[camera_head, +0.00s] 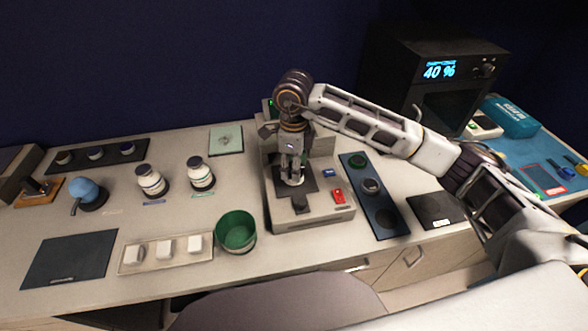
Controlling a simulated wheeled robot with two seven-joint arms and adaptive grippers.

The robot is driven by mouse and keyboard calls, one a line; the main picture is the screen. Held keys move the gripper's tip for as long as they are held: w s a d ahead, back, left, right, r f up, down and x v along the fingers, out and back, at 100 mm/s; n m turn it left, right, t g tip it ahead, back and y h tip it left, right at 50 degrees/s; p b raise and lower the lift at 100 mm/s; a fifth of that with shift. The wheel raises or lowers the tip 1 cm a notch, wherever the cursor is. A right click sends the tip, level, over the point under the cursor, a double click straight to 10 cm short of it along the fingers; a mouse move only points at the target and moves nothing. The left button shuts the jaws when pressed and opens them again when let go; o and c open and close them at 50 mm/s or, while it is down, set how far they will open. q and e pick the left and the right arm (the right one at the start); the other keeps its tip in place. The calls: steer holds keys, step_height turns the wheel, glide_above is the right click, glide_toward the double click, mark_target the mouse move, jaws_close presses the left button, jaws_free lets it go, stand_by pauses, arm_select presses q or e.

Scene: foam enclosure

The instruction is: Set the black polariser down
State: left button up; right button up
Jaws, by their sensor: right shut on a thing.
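My right gripper (291,172) reaches in from the right and points down over the middle of the grey bench instrument (312,219). It is shut on a small dark thing at its fingertips, which I take to be the black polariser (295,182). The fingers hide most of it. It is low over the instrument's black stage plate (309,178); I cannot tell whether it touches. My left gripper is out of view.
A green bowl (236,232) stands close left of the instrument. A tray with white blocks (166,249), two jars (202,175) and a black mat (70,259) lie further left. A black square pad (432,211) is at right, under my forearm. A black oven-like box (432,85) stands behind.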

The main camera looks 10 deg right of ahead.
step_height(320, 180, down, 2)
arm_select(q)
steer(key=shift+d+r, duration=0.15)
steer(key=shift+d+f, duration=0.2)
arm_select(e)
steer(key=shift+f, duration=0.15)
